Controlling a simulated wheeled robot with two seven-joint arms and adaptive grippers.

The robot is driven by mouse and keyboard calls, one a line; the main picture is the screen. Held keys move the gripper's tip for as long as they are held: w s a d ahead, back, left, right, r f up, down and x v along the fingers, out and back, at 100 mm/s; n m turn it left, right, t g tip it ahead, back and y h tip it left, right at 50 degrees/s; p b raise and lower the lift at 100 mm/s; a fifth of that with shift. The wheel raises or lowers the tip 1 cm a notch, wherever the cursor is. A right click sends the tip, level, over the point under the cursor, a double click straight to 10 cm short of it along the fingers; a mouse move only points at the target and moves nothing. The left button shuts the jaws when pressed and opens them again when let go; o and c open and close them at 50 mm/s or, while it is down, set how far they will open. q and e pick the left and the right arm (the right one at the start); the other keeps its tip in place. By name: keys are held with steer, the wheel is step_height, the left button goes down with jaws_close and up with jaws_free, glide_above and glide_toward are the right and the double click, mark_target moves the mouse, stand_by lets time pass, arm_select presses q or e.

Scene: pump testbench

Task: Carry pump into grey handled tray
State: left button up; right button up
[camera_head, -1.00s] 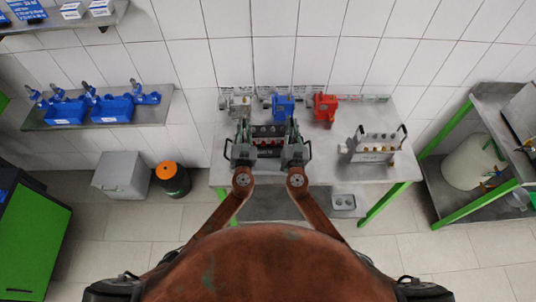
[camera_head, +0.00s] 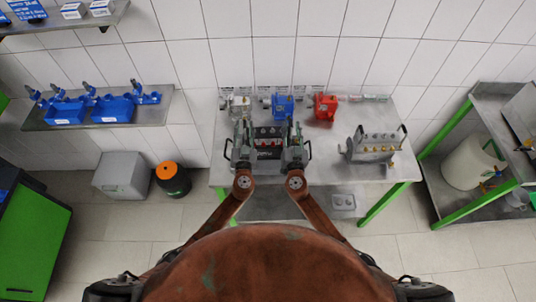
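A dark unit with red parts (camera_head: 268,143) sits at the front middle of the metal table, between my two grippers. Black loop handles stick out on its left and right; whether it is the pump, or a tray with one inside, I cannot tell. My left gripper (camera_head: 243,135) is at its left side and my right gripper (camera_head: 293,135) at its right side. Both point toward the wall; their fingers are too small to read, and contact is unclear. A grey handled body with brass fittings (camera_head: 373,155), possibly the grey handled tray, stands apart to the right.
Grey (camera_head: 238,103), blue (camera_head: 282,107) and red (camera_head: 325,107) devices line the table's back edge. The metal table (camera_head: 335,172) is bare between the middle unit and the right-hand handled body. A green-framed shelf stands at right.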

arm_select(q)
steer(key=shift+s, duration=0.1)
arm_select(e)
steer(key=shift+s, duration=0.1)
arm_select(q)
steer(key=s, duration=1.2)
steer(key=shift+d, duration=0.25)
arm_select(e)
steer(key=s, duration=1.2)
steer(key=shift+d, duration=0.15)
arm_select(q)
steer(key=shift+f, duration=0.1)
arm_select(e)
steer(key=shift+d, duration=0.1)
